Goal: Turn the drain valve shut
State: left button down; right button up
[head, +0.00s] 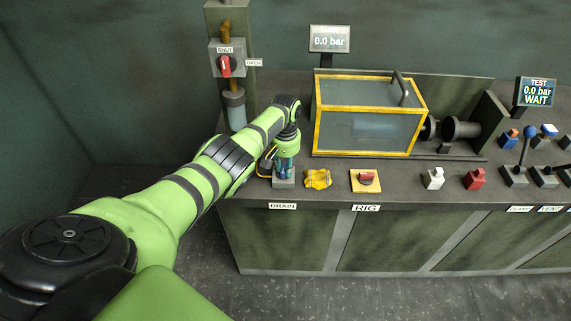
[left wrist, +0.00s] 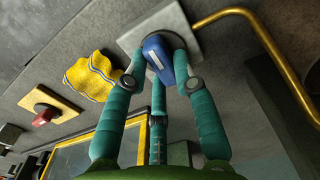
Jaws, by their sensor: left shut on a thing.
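The drain valve has a blue handle (left wrist: 158,58) with a white line on it, on a square grey plate (left wrist: 130,38) in the left wrist view. In the head view its grey base (head: 284,183) stands behind the DRAIN label (head: 283,206), and my gripper hides most of the handle. My left gripper (head: 284,166) points down over the valve. In the left wrist view its teal fingers (left wrist: 160,80) are closed around the blue handle. My right gripper is not in view.
A yellow cloth (head: 318,179) lies just right of the valve. A red knob (head: 366,178) on a yellow-edged plate sits behind the RIG label (head: 366,208). A yellow-framed clear box (head: 365,132) stands behind. A brass pipe (left wrist: 235,14) runs close to the valve.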

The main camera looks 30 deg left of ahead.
aim_at(285, 167)
pick_arm(q)
jog(key=shift+n, duration=0.5)
jog(key=c, duration=1)
grip_release()
jog(key=shift+a, duration=0.1)
notch_tip(285, 167, up, 12)
jog(key=shift+r, duration=0.1)
